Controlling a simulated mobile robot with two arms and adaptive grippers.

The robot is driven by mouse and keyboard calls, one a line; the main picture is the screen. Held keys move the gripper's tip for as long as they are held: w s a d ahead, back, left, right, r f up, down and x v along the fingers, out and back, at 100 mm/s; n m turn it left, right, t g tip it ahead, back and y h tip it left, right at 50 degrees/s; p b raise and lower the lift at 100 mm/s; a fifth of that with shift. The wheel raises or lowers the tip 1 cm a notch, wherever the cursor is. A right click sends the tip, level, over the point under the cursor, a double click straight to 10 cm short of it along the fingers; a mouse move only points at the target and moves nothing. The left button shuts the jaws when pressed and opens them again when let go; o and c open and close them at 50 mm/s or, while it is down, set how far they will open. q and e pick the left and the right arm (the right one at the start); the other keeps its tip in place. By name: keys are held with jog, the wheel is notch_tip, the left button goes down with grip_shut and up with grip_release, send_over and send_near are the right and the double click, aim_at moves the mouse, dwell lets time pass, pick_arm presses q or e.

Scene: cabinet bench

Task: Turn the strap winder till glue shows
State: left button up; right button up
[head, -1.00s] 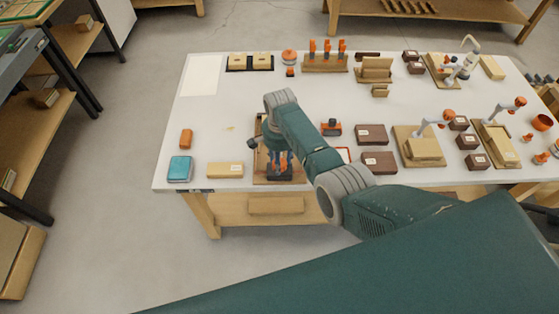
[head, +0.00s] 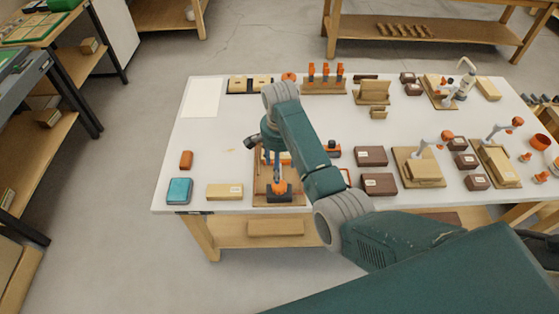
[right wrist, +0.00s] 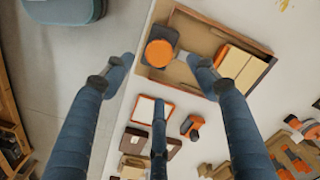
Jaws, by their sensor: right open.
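The winder shows as a round orange knob (head: 279,187) on a dark block, at the front of a shallow wooden tray (head: 299,198) by the bench's near edge. In the right wrist view the knob (right wrist: 160,53) is seen from above, with a grey part at its side. My right gripper (head: 268,158) is open and empty, behind the knob in the head view. In the right wrist view its spread fingers (right wrist: 160,66) are either side of the knob, apart from it. I cannot make out any glue. My left gripper is not in view.
A pale wooden block (head: 225,191) and a teal box (head: 179,190) lie left of the tray. Dark brown boxes (head: 371,156) and an orange-topped item (head: 333,151) are to its right. The bench's left-middle is mostly clear.

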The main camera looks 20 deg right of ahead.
jog(key=shift+r, duration=1.2)
dwell(0.5)
